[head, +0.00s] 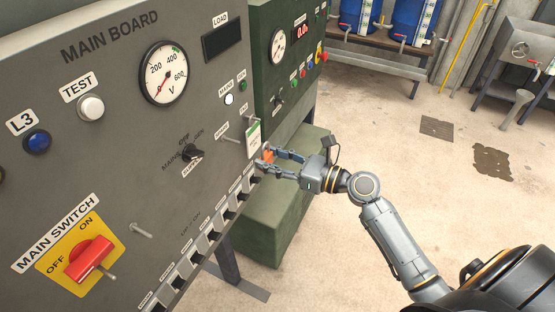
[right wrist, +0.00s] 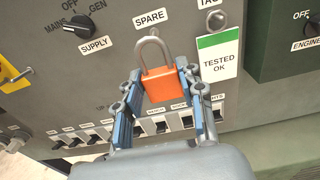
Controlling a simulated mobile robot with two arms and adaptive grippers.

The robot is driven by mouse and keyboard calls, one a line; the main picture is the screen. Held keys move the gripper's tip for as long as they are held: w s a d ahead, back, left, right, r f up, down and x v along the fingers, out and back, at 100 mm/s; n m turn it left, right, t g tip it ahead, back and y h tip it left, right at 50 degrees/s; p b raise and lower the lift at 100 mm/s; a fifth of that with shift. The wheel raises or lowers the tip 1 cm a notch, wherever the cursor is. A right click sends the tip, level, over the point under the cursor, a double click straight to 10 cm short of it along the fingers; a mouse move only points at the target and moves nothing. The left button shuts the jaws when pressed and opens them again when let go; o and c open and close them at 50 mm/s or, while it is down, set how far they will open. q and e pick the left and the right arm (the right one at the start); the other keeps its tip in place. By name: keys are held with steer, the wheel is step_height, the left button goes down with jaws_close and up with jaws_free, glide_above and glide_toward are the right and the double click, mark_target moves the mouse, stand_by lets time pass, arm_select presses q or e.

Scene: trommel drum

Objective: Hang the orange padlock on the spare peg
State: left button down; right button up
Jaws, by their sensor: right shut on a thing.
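The orange padlock (right wrist: 170,86) is upright between the two fingers of my right gripper (right wrist: 162,78), with its grey shackle up. In the head view the padlock (head: 268,156) is a small orange patch at the tips of my right gripper (head: 267,157), close to the board. The right gripper is shut on it. In the wrist view the shackle is just below the SPARE label (right wrist: 151,16). The spare peg (head: 231,139) sticks out of the board in the head view, left of the padlock. Whether the shackle is around the peg, I cannot tell. My left gripper is not in view.
A white and green TESTED OK tag (right wrist: 218,54) hangs right of the padlock. A row of switches (right wrist: 160,127) runs below. The supply knob (right wrist: 80,24) is to the left. A green cabinet (head: 287,210) stands behind my right gripper. Floor on the right is open.

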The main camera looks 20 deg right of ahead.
mark_target(261, 157)
steer(key=shift+a, duration=0.35)
steer(key=shift+w+a, duration=0.2)
steer(key=shift+w, duration=0.1)
steer(key=shift+w+a, duration=0.25)
steer(key=shift+w, duration=0.25)
steer(key=shift+b+x, duration=0.4)
steer(key=shift+x, duration=0.55)
steer(key=shift+f+b+x, duration=0.1)
steer(key=shift+b+x, duration=0.2)
steer(key=shift+x, duration=0.6)
steer(key=shift+f+b+x, duration=0.15)
steer(key=shift+b+x, duration=0.1)
steer(key=shift+x, duration=0.65)
steer(key=shift+w+a+f, duration=0.15)
steer(key=shift+w+a, duration=0.2)
steer(key=shift+w, duration=0.1)
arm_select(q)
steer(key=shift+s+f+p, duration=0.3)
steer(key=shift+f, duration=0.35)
arm_select(e)
steer(key=shift+w+a+f, duration=0.1)
